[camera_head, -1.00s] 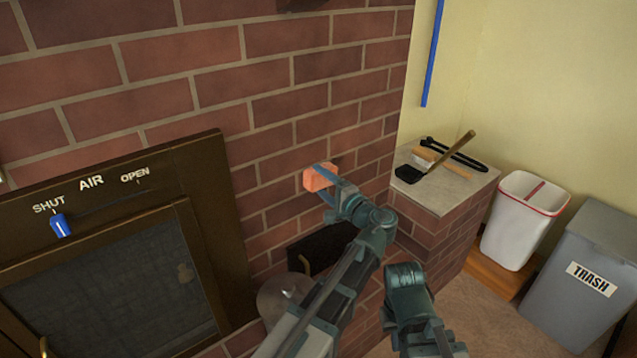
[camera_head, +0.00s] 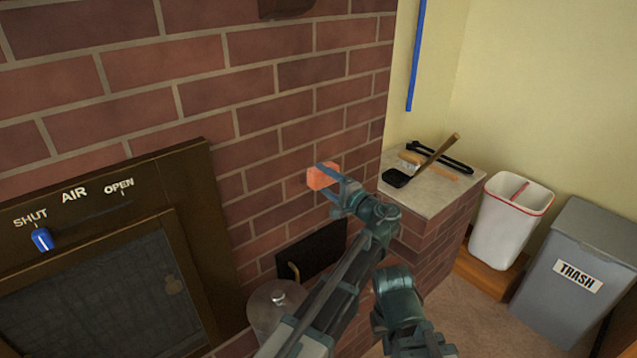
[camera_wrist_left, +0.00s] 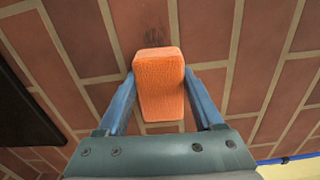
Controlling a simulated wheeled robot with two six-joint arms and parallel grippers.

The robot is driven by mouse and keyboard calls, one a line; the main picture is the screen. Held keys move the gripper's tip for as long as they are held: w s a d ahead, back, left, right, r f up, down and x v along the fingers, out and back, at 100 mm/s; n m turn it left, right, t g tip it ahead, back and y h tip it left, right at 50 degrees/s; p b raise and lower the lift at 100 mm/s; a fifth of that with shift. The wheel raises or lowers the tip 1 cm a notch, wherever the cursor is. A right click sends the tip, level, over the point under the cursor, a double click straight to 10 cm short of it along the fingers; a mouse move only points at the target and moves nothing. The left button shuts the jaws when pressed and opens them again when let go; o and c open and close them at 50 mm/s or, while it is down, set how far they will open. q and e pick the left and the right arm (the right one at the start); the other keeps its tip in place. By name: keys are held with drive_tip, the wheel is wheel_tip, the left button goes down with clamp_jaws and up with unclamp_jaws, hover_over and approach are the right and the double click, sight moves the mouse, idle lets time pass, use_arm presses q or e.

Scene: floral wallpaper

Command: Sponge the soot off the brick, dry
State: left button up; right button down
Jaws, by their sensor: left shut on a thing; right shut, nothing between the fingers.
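An orange sponge (camera_head: 321,177) is held between the blue fingers of my left gripper (camera_head: 330,182), against or very near the brick wall (camera_head: 230,80). In the left wrist view the sponge (camera_wrist_left: 159,85) fills the gap between the fingertips (camera_wrist_left: 160,90). A dark smudge of soot (camera_wrist_left: 150,30) shows on the brick just beyond the sponge; the brick behind the sponge is hidden. I cannot tell whether the sponge touches the wall. My right arm shows at the bottom of the head view, but its fingertips are not visible.
A brown-framed glass door (camera_head: 100,285) with a blue slider (camera_head: 42,239) is at left. A lidded metal pot (camera_head: 268,308) stands below my left arm. A ledge (camera_head: 435,195) holds a shovel (camera_head: 396,178), tongs (camera_head: 440,157) and a brush. A white bin (camera_head: 507,225) and grey trash bin (camera_head: 575,270) stand right.

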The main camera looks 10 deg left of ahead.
sight(336, 182)
use_arm(q)
drive_tip(key=shift+w+d, duration=0.35)
drive_tip(key=shift+w, duration=0.05)
drive_tip(key=shift+w+d, duration=0.5)
drive_tip(key=shift+w, duration=0.25)
drive_tip(key=shift+w+d, duration=0.5)
drive_tip(key=shift+w, duration=0.25)
drive_tip(key=shift+s, duration=0.1)
drive_tip(key=shift+s+a, duration=0.5)
drive_tip(key=shift+s, duration=0.2)
drive_tip(key=shift+s+a, duration=0.5)
drive_tip(key=shift+s, duration=0.15)
drive_tip(key=shift+s, duration=0.1)
drive_tip(key=shift+s+a, duration=1.25)
drive_tip(key=shift+s, duration=0.05)
